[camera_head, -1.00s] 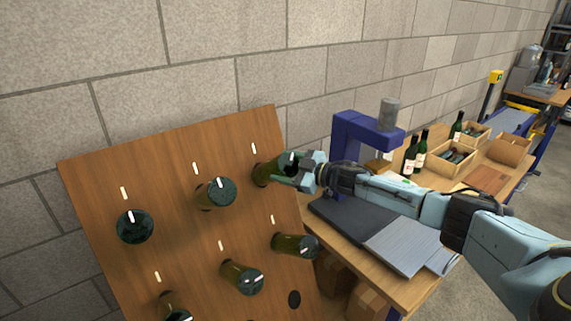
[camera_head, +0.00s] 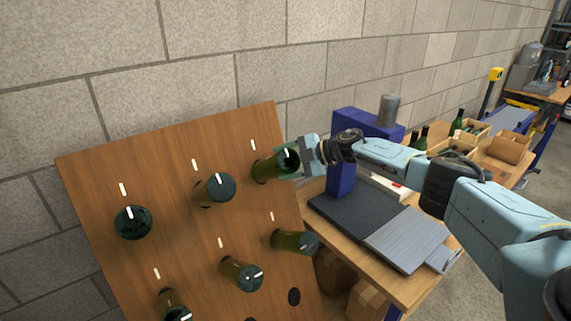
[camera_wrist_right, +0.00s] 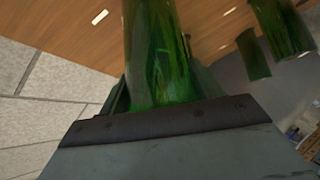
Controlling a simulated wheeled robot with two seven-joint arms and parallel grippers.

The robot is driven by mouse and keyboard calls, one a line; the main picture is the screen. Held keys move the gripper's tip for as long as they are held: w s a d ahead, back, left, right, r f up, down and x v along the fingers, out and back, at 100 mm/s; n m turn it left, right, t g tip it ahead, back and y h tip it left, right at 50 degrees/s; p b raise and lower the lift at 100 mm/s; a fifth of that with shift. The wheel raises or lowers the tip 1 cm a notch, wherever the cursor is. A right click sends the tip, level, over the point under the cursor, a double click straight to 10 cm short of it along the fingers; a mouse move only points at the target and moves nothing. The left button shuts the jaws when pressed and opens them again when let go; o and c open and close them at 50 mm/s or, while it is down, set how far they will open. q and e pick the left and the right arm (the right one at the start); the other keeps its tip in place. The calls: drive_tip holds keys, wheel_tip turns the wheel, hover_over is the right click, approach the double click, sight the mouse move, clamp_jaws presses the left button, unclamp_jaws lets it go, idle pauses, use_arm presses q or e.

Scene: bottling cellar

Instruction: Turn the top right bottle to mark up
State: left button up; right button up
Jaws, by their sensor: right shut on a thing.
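The top right bottle (camera_head: 268,170) is green and sticks out of the wooden rack board (camera_head: 160,180), below a white line (camera_head: 253,145) on the board. My right gripper (camera_head: 291,161) is shut on the end of this bottle. In the right wrist view the bottle (camera_wrist_right: 155,50) runs between the fingers towards the board, and the white line (camera_wrist_right: 100,16) shows to its left. The mark on the bottle's end is hard to make out behind the fingers. My left gripper is not in view.
Other bottles stick out of the board, among them the top middle one (camera_head: 216,187), the top left one (camera_head: 133,222) and one just below (camera_head: 295,241). A workbench (camera_head: 405,285) with a blue press (camera_head: 342,175) stands right of the board, under my right arm. A block wall (camera_head: 210,60) is behind.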

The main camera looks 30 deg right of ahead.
drive_tip(key=shift+a, duration=0.1)
idle(0.4)
drive_tip(key=o, duration=1)
drive_tip(key=shift+s+d+r, duration=0.1)
drive_tip(key=shift+s+d, duration=0.15)
drive_tip(key=shift+d, duration=0.1)
drive_tip(key=b+v, duration=0.1)
drive_tip(key=v, duration=1.1)
drive_tip(key=shift+s+r, duration=0.2)
drive_tip(key=shift+r, duration=0.05)
drive_tip(key=shift+d, duration=0.1)
